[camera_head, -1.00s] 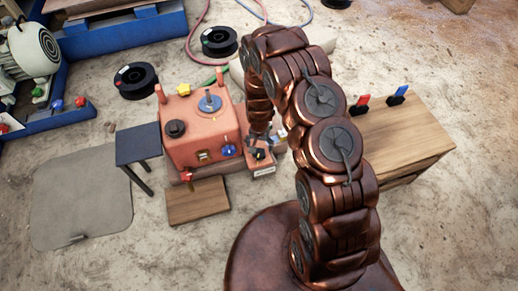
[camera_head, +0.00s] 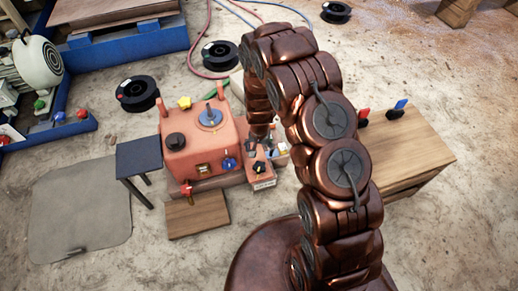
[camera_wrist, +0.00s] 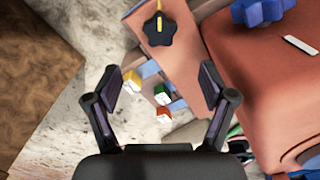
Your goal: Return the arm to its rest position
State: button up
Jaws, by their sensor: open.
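My gripper (camera_wrist: 160,95) is open and empty in the wrist view, its two fingers spread wide. Between and beyond the fingers are a black star-shaped knob (camera_wrist: 158,29) on an orange box and several small coloured blocks, such as a green one (camera_wrist: 161,94) and a yellow one (camera_wrist: 131,81). In the head view my copper arm arches up and over, with its end lowered behind the small orange box (camera_head: 262,179), next to the larger orange machine (camera_head: 205,145). The fingers are hard to make out there.
A wooden cabinet (camera_head: 410,150) with a red and a blue handle stands right of my arm. A dark small table (camera_head: 139,156) is left of the machine. Black spools (camera_head: 137,94), hoses and blue trays lie farther back. A grey mat (camera_head: 80,215) lies on open floor at left.

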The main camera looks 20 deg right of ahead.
jog(key=s+r+n+p, duration=0.1)
jog(key=s+r+p, duration=0.3)
jog(key=r, duration=1)
jog(key=s+r+n+p, duration=0.1)
jog(key=s+r+p, duration=0.2)
jog(key=r+p, duration=0.7)
jog(key=s+r+n+p, duration=0.1)
jog(key=s+r+p, duration=0.15)
jog(key=r, duration=1.45)
jog(key=s+r+n+g+p, duration=0.1)
jog(key=s+r+p, duration=0.7)
jog(key=s+r, duration=0.4)
jog(key=s+r+n+p, duration=0.2)
jog(key=s+r+p, duration=0.5)
jog(key=s+r, duration=0.6)
notch_tip(320, 180, up, 4)
jog(key=shift+r+g+p, duration=0.15)
jog(key=shift+g+p, duration=0.2)
jog(key=shift+g, duration=0.05)
